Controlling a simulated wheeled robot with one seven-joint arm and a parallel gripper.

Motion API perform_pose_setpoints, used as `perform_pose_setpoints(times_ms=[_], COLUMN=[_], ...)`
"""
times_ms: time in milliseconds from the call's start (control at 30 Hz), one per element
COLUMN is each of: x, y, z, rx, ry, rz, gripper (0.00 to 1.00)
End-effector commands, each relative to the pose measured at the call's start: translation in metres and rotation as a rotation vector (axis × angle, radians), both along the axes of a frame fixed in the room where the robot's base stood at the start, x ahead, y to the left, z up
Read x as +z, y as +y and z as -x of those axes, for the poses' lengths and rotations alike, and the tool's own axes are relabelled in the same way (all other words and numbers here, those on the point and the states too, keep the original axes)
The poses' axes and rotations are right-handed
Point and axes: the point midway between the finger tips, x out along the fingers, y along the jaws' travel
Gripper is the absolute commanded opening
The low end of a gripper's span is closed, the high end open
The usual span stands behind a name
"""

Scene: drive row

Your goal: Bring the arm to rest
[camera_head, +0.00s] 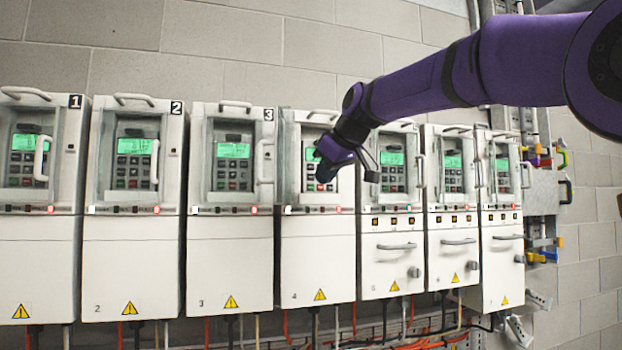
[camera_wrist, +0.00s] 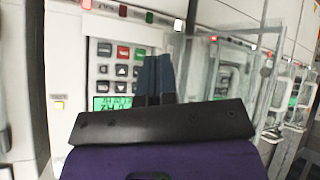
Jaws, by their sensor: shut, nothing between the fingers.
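My purple arm (camera_head: 420,95) reaches in from the upper right of the head view. My gripper (camera_head: 325,176) is in front of the keypad of drive 4 (camera_head: 315,250), the fourth white cabinet from the left. In the wrist view my gripper's two dark fingers (camera_wrist: 155,80) are together, with nothing between them. They are close to the keypad (camera_wrist: 125,65) and its lit green display (camera_wrist: 113,103). Whether the fingertips touch the keypad, I cannot tell. The gripper hides part of this panel in the head view.
Drives 1 (camera_head: 40,250), 2 (camera_head: 132,255) and 3 (camera_head: 230,255) stand to the left. Drives 5 (camera_head: 392,255), 6 (camera_head: 452,250) and 7 (camera_head: 501,250) stand to the right. Clear covers with handles project near the gripper. Cables (camera_head: 430,335) run below.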

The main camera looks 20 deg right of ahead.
Motion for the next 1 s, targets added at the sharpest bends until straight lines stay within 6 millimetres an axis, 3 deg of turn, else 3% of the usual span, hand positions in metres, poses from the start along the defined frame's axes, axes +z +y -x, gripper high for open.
perform_pose_setpoints(times_ms=[433, 567, 767, 1000], x=[0.000, -0.007, -0.048, -0.123], y=[0.000, -0.003, -0.017, -0.036], z=[0.001, 0.018, 0.090, 0.193], rx=[-0.001, -0.024, -0.134, -0.301], ry=[0.000, 0.020, 0.106, 0.223], rz=[0.000, -0.007, -0.041, -0.088], gripper=[0.00, 0.00, 0.00, 0.00])
